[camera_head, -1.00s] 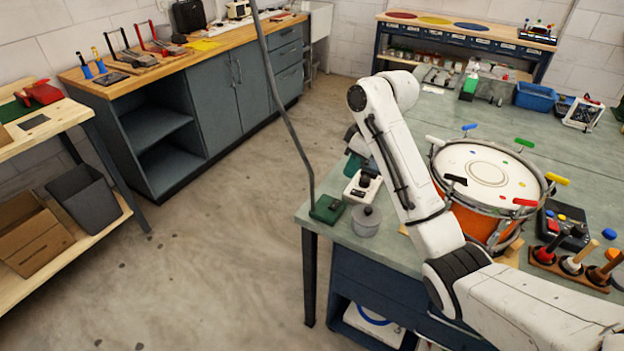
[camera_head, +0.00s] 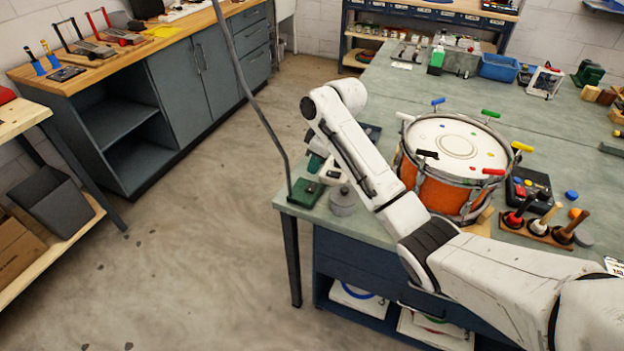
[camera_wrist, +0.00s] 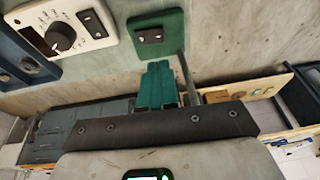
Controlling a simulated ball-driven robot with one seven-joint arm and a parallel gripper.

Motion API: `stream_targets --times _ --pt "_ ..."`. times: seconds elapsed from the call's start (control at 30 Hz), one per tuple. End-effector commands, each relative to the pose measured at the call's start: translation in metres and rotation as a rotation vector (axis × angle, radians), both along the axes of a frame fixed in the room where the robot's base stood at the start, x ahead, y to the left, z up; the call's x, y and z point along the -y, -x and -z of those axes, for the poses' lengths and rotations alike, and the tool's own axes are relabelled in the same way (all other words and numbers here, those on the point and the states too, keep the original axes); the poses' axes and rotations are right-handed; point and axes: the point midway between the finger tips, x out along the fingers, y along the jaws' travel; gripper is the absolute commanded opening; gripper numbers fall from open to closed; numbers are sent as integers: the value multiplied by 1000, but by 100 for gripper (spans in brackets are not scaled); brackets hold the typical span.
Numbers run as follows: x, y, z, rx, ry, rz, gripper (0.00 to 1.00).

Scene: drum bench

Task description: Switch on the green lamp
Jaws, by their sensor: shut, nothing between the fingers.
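The green lamp's base (camera_head: 306,193) stands at the bench's near left corner in the head view. Its thin grey pole (camera_head: 262,115) rises out of the picture, so the lamp's head is hidden. In the wrist view the green base (camera_wrist: 168,22) carries a dark switch plate (camera_wrist: 150,35), with the pole (camera_wrist: 187,78) beside my fingers. My gripper (camera_wrist: 159,68) has teal fingers, shut together and empty. The tips appear just below the base's edge in the picture; I cannot tell whether they touch it. The lamp's light does not show.
A white box with a black dial (camera_wrist: 62,38) sits left of the lamp base in the wrist view. A grey lidded pot (camera_head: 343,200) stands near it. An orange drum (camera_head: 430,186) with coloured keys stands right of my arm. The floor left of the bench is clear.

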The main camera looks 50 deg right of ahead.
Motion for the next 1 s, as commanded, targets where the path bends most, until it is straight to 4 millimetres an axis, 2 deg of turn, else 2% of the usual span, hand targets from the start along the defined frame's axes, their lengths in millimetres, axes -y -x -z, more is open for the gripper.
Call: stream_targets --times 0.2,0.4,0.87,1.0 --pt "-4 -4 36 -3 -1 3 0" --pt "-7 -4 56 -1 1 2 0" --pt "-7 -4 62 1 2 1 0" --pt "3 -4 66 7 20 2 0"
